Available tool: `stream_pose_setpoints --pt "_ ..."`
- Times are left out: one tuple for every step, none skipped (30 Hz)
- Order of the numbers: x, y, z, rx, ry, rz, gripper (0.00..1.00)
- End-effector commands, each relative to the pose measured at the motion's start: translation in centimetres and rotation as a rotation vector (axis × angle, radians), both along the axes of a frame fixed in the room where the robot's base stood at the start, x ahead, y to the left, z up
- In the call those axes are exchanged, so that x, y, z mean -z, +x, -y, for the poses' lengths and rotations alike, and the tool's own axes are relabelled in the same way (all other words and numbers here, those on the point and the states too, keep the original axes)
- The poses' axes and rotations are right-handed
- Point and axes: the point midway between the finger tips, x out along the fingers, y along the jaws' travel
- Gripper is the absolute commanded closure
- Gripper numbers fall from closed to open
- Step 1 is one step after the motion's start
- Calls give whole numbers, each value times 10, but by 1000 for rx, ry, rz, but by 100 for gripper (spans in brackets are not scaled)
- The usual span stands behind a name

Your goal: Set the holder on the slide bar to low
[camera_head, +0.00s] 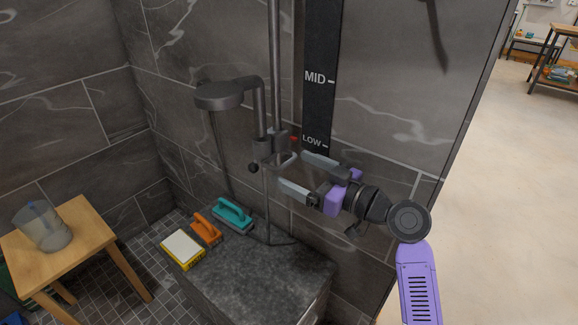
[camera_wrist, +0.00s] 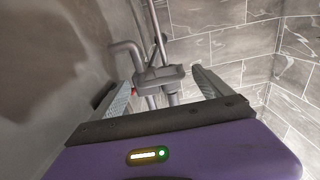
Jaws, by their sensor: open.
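The holder (camera_head: 268,147) is a grey clamp on the vertical slide bar (camera_head: 274,60), with a shower head (camera_head: 228,95) on a bent pipe rising from it. A small red pointer (camera_head: 293,138) on its right side is level with, or slightly above, the LOW mark (camera_head: 314,141) on the black scale. My gripper (camera_head: 290,170) is open just right of and below the holder, its fingers pointing at it. In the wrist view the holder (camera_wrist: 158,78) shows between the two fingers (camera_wrist: 160,92), beyond their tips. I cannot tell whether any finger touches it.
A stone bench (camera_head: 262,275) stands below the bar. A wooden stool (camera_head: 65,240) with a clear jug (camera_head: 42,228) is far left. Open floor lies right.

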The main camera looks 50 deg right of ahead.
Motion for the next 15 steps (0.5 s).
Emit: stream_pose_setpoints --pt "1 -10 1 3 2 -1 11" --pt "1 -15 2 4 2 -1 11" --pt "1 -22 2 3 2 -2 11" --pt "2 -26 1 2 2 -2 11" --pt "2 -30 2 3 2 -2 11" --pt "1 -35 2 3 2 -2 11" --pt "1 -39 2 2 2 -2 11" --pt "2 -42 2 1 2 -3 11" --pt "2 -45 2 1 2 -3 11" --pt "2 -47 2 1 2 -3 11" --pt "2 -48 2 1 2 -2 11" --pt "1 -50 2 1 2 -2 11" --pt "1 -50 2 1 2 -2 11" --pt "1 -51 2 1 2 -2 11" --pt "1 -51 2 1 2 -1 11"
